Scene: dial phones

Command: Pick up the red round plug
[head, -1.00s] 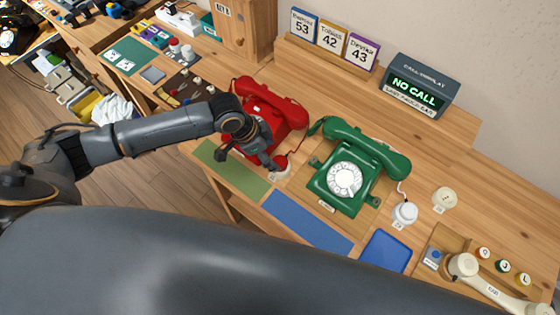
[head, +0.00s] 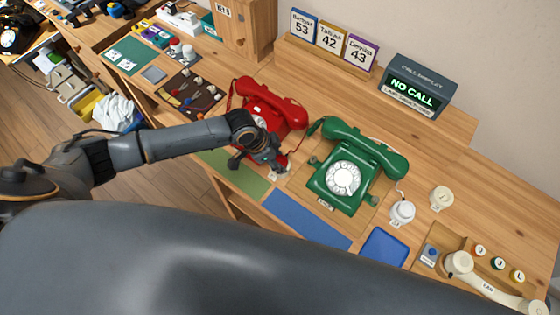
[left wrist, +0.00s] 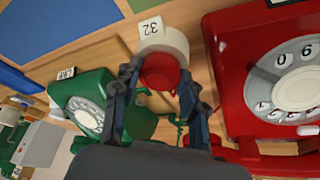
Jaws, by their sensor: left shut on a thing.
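The red round plug (left wrist: 160,72) shows in the left wrist view between the two fingers of my left gripper (left wrist: 160,88). My left gripper is shut on it. A cream round socket (left wrist: 163,38) with a tag reading 32 lies right behind the plug; I cannot tell whether they touch. In the head view my left gripper (head: 277,167) is low over the desk, between the red phone (head: 275,100) and the green phone (head: 345,175), and mostly hides the plug. My right gripper is not in view.
The green phone's white plug (head: 402,213) stands to its right, with a cream round piece (head: 441,197) beyond. Green (head: 245,182) and blue (head: 308,222) mats lie along the front edge. The call display (head: 420,86) reads NO CALL.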

